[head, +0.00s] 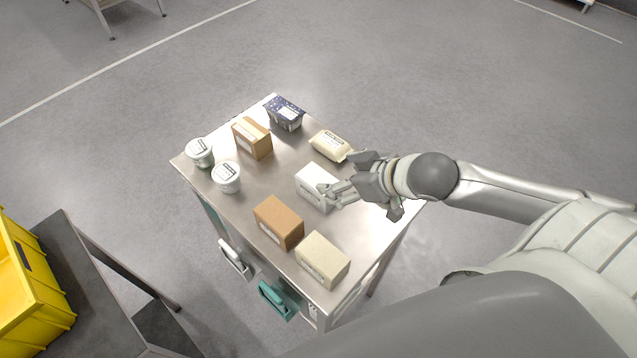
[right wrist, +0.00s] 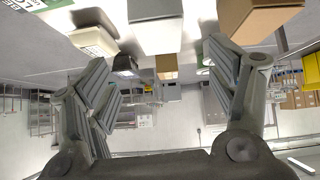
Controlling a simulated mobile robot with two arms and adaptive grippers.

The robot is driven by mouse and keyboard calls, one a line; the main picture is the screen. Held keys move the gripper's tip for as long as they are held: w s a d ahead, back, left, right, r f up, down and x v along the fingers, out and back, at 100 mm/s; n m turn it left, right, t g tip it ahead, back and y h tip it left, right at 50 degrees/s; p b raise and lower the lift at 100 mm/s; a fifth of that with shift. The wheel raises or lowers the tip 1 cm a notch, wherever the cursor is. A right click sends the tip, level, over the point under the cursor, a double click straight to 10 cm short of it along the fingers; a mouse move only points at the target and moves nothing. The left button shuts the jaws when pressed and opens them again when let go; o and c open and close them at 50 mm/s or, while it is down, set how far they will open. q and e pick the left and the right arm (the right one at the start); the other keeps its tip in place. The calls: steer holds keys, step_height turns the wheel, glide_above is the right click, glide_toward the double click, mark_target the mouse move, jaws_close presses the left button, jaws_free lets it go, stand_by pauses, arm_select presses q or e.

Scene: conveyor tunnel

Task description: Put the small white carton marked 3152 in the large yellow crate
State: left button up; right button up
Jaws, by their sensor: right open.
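A small white carton (head: 315,188) stands on the metal cart top, near the middle of its right side. Its marking is too small to read. My right gripper (head: 338,188) is open, with its fingers at the right side of this carton and partly in front of it. In the right wrist view the white carton (right wrist: 155,24) shows at the top, ahead of the spread fingers (right wrist: 155,72); nothing is held. The large yellow crate (head: 38,290) stands on a dark table at the left edge, partly cut off. My left gripper is out of view.
On the cart (head: 225,205) are a brown box (head: 279,222) and a cream box (head: 322,260) in front, a pale packet (head: 330,145) behind, a tan box (head: 252,138), a dark tub (head: 285,114) and two white tubs (head: 226,177). A floor gap separates cart and dark table (head: 85,290).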

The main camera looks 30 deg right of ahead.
mark_target(321, 180)
steer(key=shift+m, duration=0.4)
steer(key=x, duration=0.5)
steer(key=shift+s+f+p+x, duration=0.1)
steer(key=shift+p+x, duration=0.3)
steer(key=shift+x, duration=0.95)
steer(key=shift+s+f+p+x, duration=0.15)
steer(key=shift+p+x, duration=0.25)
steer(key=shift+x, duration=0.95)
steer(key=c, duration=1.1)
steer(key=shift+c, duration=1.2)
steer(key=shift+r, duration=0.15)
